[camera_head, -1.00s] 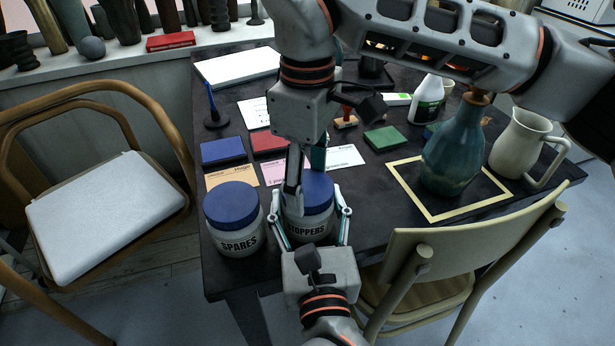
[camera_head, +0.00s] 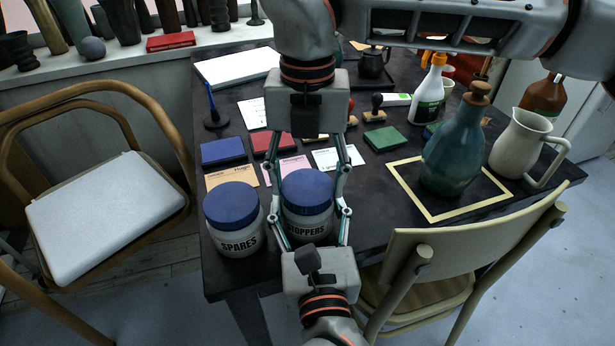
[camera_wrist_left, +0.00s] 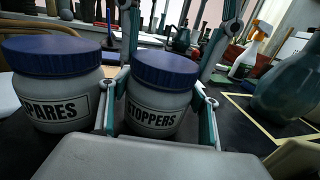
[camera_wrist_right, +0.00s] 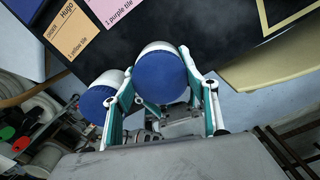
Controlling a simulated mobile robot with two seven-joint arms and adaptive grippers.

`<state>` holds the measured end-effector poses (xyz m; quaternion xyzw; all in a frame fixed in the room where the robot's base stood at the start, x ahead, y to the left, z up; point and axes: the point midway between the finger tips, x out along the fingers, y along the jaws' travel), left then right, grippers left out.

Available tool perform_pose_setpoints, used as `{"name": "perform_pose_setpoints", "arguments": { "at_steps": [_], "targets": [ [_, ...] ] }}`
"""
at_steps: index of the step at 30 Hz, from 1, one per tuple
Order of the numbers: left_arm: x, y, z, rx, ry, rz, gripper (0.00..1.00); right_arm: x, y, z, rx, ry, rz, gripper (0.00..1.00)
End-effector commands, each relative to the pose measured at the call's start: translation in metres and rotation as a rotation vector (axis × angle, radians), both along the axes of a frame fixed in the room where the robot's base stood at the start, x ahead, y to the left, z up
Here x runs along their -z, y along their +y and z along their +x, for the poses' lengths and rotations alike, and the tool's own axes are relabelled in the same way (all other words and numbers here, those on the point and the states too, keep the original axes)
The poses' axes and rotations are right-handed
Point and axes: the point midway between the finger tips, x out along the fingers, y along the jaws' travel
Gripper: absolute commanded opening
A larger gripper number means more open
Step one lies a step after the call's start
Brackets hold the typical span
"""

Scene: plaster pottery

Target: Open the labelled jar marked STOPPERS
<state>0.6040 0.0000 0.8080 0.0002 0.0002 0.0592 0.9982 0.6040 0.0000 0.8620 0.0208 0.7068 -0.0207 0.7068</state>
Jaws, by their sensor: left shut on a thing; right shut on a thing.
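The STOPPERS jar (camera_head: 307,226), a pale grey jar with a blue lid (camera_head: 307,186), stands upright near the table's front edge. It also shows in the left wrist view (camera_wrist_left: 155,118). My left gripper (camera_head: 309,218) reaches from the front and is shut around the jar's body, a finger on each side. My right gripper (camera_head: 309,185) reaches from behind and above and is shut on the blue lid, which also shows in the right wrist view (camera_wrist_right: 160,78). The lid sits on the jar; no gap shows between them.
A matching SPARES jar (camera_head: 233,222) stands close on the left. Paper cards (camera_head: 285,168), colour pads (camera_head: 222,151) and stamps lie behind. A corked teal bottle (camera_head: 454,150) and a cream jug (camera_head: 521,148) stand right. A chair (camera_head: 470,240) is at the front right.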

Motion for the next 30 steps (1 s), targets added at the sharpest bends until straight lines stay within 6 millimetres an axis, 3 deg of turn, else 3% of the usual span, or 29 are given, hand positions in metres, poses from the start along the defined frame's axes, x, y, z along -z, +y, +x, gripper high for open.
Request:
{"name": "perform_pose_setpoints", "arguments": {
  "at_steps": [30],
  "targets": [
    [-0.0007, -0.0003, -0.0002, 0.001, -0.001, 0.0, 0.01, -0.0011, -0.0003, -0.0001, -1.873, 0.0, -0.001, 0.32]
  ]
}}
